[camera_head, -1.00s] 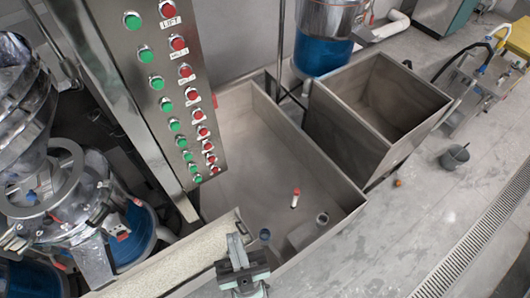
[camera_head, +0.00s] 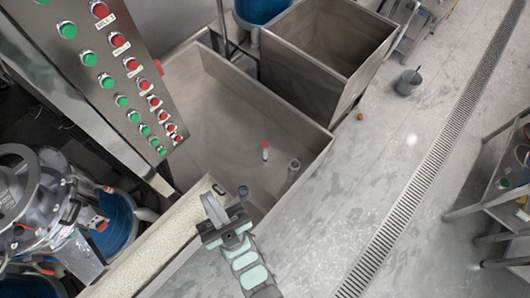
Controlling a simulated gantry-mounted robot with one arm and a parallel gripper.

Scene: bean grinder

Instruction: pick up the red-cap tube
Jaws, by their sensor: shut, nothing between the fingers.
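The red-cap tube (camera_head: 265,152) stands upright in the large grey metal basin (camera_head: 219,97), near its front right part. It has a red top and a pale body. My gripper (camera_head: 213,207) is over the basin's near edge, to the lower left of the tube and clearly apart from it. The gripper is shut and empty. Its fingertips are small and partly hard to make out.
A small grey cup-like item (camera_head: 294,165) stands right of the tube, and a dark blue one (camera_head: 243,191) is close to my gripper. A button panel (camera_head: 101,69) rises at the left. A deep square bin (camera_head: 327,52) adjoins the basin. Floor at right is mostly open.

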